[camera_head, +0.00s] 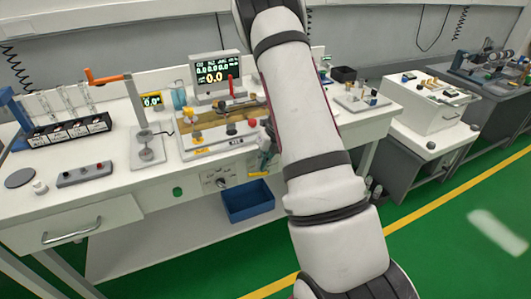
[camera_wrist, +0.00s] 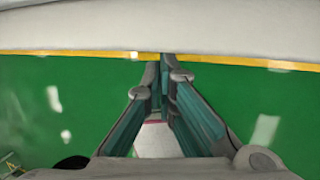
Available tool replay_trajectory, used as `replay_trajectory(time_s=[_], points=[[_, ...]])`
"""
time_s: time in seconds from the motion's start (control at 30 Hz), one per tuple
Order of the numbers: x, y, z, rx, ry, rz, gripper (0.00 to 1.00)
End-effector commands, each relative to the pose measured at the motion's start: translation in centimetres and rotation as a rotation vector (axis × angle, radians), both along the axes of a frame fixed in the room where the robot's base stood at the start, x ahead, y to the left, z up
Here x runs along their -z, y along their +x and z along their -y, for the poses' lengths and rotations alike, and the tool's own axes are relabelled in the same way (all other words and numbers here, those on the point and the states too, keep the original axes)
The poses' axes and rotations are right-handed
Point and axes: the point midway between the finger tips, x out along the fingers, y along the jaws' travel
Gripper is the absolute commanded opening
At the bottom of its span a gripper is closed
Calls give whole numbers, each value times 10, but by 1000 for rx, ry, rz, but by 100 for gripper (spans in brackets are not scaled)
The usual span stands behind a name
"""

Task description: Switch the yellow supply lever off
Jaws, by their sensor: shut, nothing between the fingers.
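A short yellow bar (camera_head: 258,174), which looks like the yellow supply lever, shows at the front of the cart (camera_head: 216,176), just under my gripper. It lies roughly level, to the right of a dark round knob (camera_head: 221,183) on the front panel. My gripper (camera_head: 266,160) is partly hidden by my arm and points down close to the bar; I cannot tell whether they touch. In the wrist view my gripper (camera_wrist: 165,62) is shut, with its fingertips together and nothing between them. I cannot make out the lever in the wrist view.
A blue bin (camera_head: 248,201) sits below the cart top. A monitor (camera_head: 215,75), an orange-handled stand (camera_head: 146,140) and a vial rack (camera_head: 68,132) stand on top. A yellow floor line (camera_head: 440,167) crosses open green floor at right.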

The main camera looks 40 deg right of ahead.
Motion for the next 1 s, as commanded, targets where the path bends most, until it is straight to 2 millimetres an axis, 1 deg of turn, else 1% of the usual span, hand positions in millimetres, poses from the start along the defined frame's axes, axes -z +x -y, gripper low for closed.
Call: replay_trajectory(time_s=[0.03, 0.1, 0.23, 0.37, 0.67, 0.77, 0.83, 1.0], points=[[8, 1, -1, 1, 1, -2, 0], [16, 4, -3, 1, 0, -1, 0], [24, 7, -5, 0, 0, 1, 0], [28, 8, -5, 0, -1, 1, 0], [28, 8, -6, 1, -1, 2, 0], [32, 10, -9, 0, -1, 1, 0], [35, 11, -14, -4, -26, -8, 0], [40, 12, -17, -2, -100, -28, 0]])
